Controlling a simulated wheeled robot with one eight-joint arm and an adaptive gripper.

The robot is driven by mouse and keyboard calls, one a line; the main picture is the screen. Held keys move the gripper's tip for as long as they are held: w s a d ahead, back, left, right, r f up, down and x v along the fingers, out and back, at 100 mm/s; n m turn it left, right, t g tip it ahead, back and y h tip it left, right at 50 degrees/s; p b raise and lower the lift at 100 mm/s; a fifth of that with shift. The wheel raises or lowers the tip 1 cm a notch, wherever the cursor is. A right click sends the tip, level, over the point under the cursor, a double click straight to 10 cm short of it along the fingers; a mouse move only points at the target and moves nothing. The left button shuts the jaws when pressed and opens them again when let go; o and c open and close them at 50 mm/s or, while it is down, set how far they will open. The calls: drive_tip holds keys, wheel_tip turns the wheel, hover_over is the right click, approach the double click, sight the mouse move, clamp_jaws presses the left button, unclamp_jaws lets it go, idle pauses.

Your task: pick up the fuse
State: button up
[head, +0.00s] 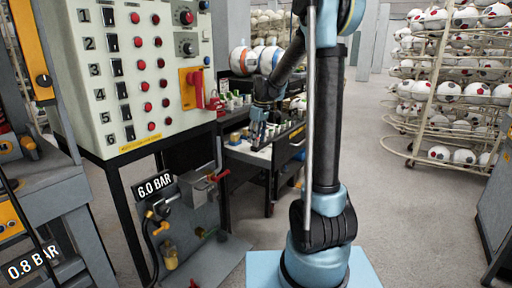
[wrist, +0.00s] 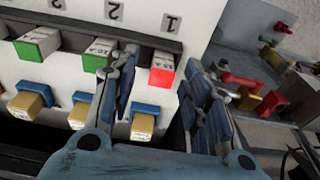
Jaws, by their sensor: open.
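In the wrist view, a white fuse with a red end (wrist: 162,72) sits in the slot marked 1 of a white holder (wrist: 185,24). My gripper (wrist: 164,66) is open, with one finger on each side of this fuse. I cannot tell whether either finger touches it. Two fuses with green ends, one (wrist: 38,44) at the far left and one (wrist: 97,54) beside the left finger, which partly covers it. In the head view, my gripper (head: 260,136) is low over the bench, where the fuses are too small to tell apart.
Blue-and-yellow blocks (wrist: 30,104) line the holder's lower row. A panel with red and yellow valves (wrist: 250,85) lies right of my gripper. In the head view, a control cabinet (head: 125,75) stands left of the bench, and ball racks (head: 420,115) stand at the right.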

drive_tip(key=shift+a+f, duration=0.1)
drive_tip(key=shift+f, duration=0.55)
drive_tip(key=shift+c, duration=0.5)
clamp_jaws()
